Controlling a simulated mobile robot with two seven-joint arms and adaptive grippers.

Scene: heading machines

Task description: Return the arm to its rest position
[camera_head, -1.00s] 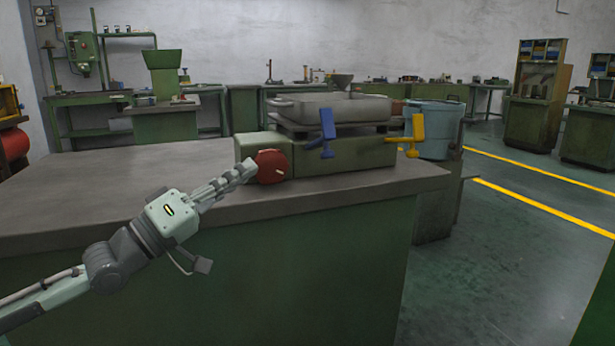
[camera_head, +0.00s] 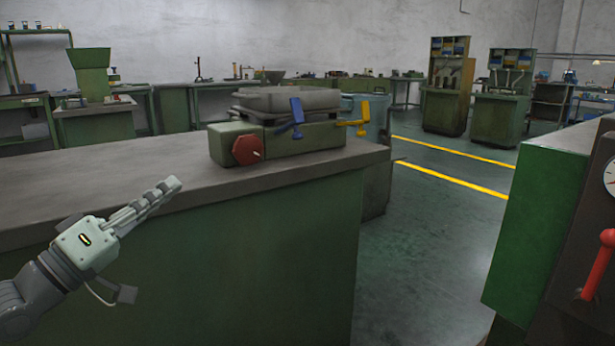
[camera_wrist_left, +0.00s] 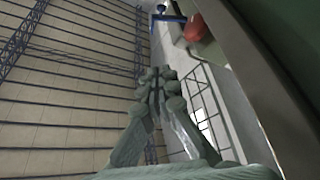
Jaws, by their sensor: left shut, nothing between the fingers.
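My left gripper (camera_head: 172,187) is shut and empty. In the head view it is in front of the workbench (camera_head: 60,185), at the lower left, with its fingers pointing up and right. In the left wrist view the closed fingers (camera_wrist_left: 160,85) show at the middle, with the red knob (camera_wrist_left: 195,27) and blue lever (camera_wrist_left: 168,17) near the top. My right gripper is not in view.
A green cabinet (camera_head: 535,210) and a dark panel with a red handle (camera_head: 598,265) stand at the right. A blue bin (camera_head: 372,118) is behind the bench. The floor (camera_head: 430,230) between bench and cabinet is clear.

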